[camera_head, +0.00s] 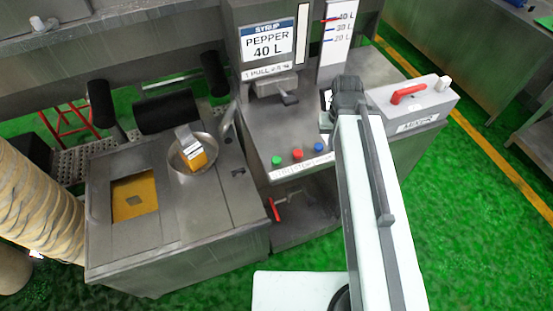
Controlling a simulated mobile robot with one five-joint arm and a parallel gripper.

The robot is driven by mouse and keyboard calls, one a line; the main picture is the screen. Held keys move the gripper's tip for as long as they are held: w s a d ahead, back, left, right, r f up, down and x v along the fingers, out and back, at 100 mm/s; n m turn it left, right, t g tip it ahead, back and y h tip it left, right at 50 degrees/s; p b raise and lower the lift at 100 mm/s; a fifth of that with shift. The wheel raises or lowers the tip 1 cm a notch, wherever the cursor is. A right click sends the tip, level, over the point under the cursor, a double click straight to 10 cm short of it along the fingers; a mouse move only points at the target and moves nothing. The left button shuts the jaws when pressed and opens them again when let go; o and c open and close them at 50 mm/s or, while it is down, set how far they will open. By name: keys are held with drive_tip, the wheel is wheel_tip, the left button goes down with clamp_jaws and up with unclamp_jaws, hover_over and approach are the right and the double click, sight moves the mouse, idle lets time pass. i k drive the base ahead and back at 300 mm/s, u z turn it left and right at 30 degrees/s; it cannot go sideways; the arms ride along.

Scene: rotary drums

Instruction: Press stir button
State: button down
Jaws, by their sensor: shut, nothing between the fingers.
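Three buttons sit in a row on the front of the grey machine panel: a green button (277,160), a red button (297,154) and a blue button (319,147). The white label strip (298,168) below them is too small to read, so I cannot tell which is the stir button. My gripper (345,97) is the dark end of my white arm, above and to the right of the blue button and apart from it. It is shut and empty; its fingertips are hard to make out. My arm covers the panel right of the blue button.
A syrup dispenser (266,75) reading "PEPPER 40 L" stands behind the buttons. A mixer box (425,108) with a red lever (409,93) is at the right. Green floor is free at the right.

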sight(275, 160)
drive_tip(key=u, duration=2.45)
drive_tip(key=k, duration=1.35)
drive_tip(key=u, duration=0.55)
drive_tip(key=i, duration=1)
